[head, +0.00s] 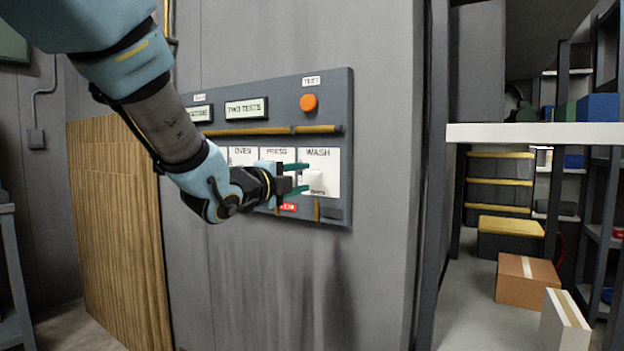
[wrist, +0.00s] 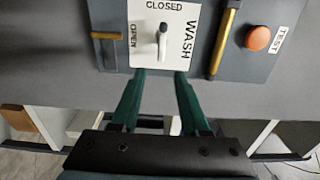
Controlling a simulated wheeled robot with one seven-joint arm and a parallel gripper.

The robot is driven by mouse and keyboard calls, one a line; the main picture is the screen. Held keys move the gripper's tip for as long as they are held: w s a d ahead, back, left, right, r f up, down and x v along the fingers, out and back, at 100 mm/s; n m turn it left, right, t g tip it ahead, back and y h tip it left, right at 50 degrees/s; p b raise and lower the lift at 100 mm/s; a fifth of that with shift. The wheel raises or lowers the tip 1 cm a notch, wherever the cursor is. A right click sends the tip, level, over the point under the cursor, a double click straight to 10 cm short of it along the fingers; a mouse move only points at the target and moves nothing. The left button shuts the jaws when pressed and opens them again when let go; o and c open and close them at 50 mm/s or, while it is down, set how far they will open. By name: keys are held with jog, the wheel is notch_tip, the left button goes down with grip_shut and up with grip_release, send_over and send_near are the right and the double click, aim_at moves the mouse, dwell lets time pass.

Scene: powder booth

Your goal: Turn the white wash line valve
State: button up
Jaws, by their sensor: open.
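The white wash valve handle (head: 316,181) sits on the white plate marked WASH (head: 331,161), at the right of the dark panel. In the wrist view the handle (wrist: 162,42) lies along the line toward the CLOSED label. The OPEN label is to its left there. My gripper (head: 303,178) is open, its two green fingers apart and empty, just left of the handle in the head view. In the wrist view my gripper (wrist: 160,73) has its fingertips short of the handle, which lies beyond the gap between them. No contact shows.
An orange TEST button (head: 309,102) is above the WASH plate. A brass-coloured bar (head: 255,131) crosses the panel above the plates. OVEN and PRESS plates are to the left, PRESS partly hidden by my gripper. Shelving and boxes (head: 526,279) stand at right.

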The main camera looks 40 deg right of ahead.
jog(key=shift+v, duration=1.2)
